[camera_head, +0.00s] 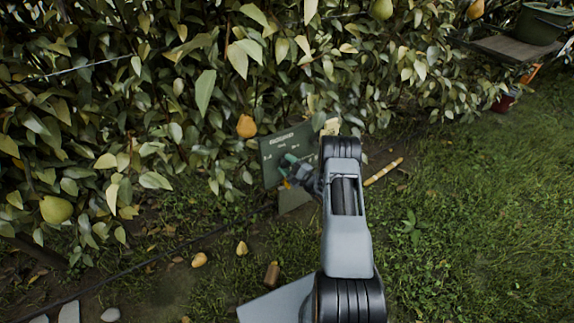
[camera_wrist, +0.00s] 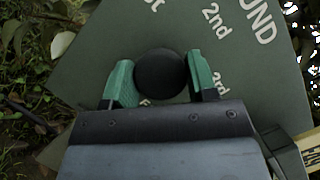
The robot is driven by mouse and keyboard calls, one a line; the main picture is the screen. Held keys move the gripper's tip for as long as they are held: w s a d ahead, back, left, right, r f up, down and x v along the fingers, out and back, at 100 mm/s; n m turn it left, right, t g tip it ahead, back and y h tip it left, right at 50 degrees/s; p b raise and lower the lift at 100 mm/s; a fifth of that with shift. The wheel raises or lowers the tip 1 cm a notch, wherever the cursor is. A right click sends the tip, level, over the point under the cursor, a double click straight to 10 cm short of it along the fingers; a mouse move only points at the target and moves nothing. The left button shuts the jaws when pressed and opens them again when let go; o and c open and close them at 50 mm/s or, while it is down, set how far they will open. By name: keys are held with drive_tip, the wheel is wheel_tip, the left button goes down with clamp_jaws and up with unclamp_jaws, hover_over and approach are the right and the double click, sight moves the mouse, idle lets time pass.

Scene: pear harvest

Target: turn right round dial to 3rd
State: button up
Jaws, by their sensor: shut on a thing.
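A dark green panel (camera_head: 270,149) stands upright by the foot of the hedge, partly hidden behind my arm. In the wrist view the panel (camera_wrist: 100,62) fills most of the picture and looks tilted, with white labels "2nd", "3rd" and part of "ROUND". A black round dial (camera_wrist: 160,75) sits on it. My gripper (camera_head: 290,170) is at the panel, its green fingers on either side of the dial, shut on it. The "3rd" label is partly covered by my gripper, another label shows only in part, and no pointer mark is visible on the dial.
Leafy branches with pears (camera_head: 246,126) hang close behind and left of the panel. Fallen pears (camera_head: 199,260) and a brown cylinder (camera_head: 272,273) lie on the ground. A yellowish stick (camera_head: 384,171) lies right of my arm. Open grass stretches right; a green pot (camera_head: 541,24) stands far right.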

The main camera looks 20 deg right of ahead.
drive_tip(key=shift+d, duration=0.1)
drive_tip(key=o, duration=0.9)
drive_tip(key=p+v, duration=0.2)
drive_tip(key=v, duration=1.1)
drive_tip(key=shift+s+d+f+p, duration=0.1)
drive_tip(key=shift+s+f+p, duration=0.05)
drive_tip(key=shift+s+p, duration=0.2)
